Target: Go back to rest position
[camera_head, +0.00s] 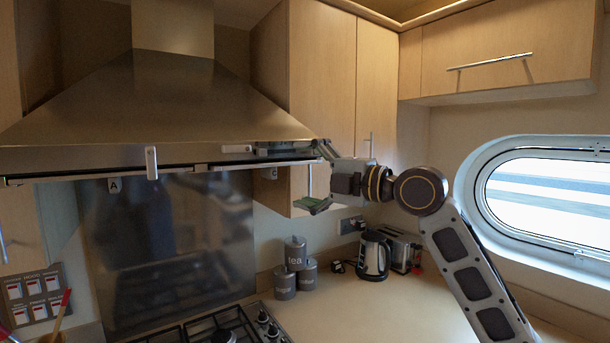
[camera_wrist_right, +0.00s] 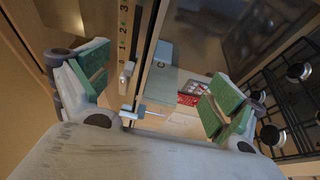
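My right gripper (camera_head: 318,178) is raised at the right front corner of the steel range hood (camera_head: 150,105). Its green-padded fingers are spread wide, one near the hood's edge and one below it. In the right wrist view the gripper (camera_wrist_right: 157,95) is open with nothing held between its fingers. The hood's edge strip with printed numbers (camera_wrist_right: 123,45) and a small pale slider knob (camera_wrist_right: 126,72) show beyond the fingers. I cannot tell whether a finger touches the hood. My left gripper is not in view.
A front rail with a pale upright slider (camera_head: 151,162) runs along the hood. A gas hob (camera_head: 225,328), grey canisters (camera_head: 296,253), a kettle (camera_head: 373,256) and a toaster (camera_head: 402,248) stand below. Wall cupboards (camera_head: 322,75) are close behind the gripper. An oval porthole (camera_head: 550,190) is at right.

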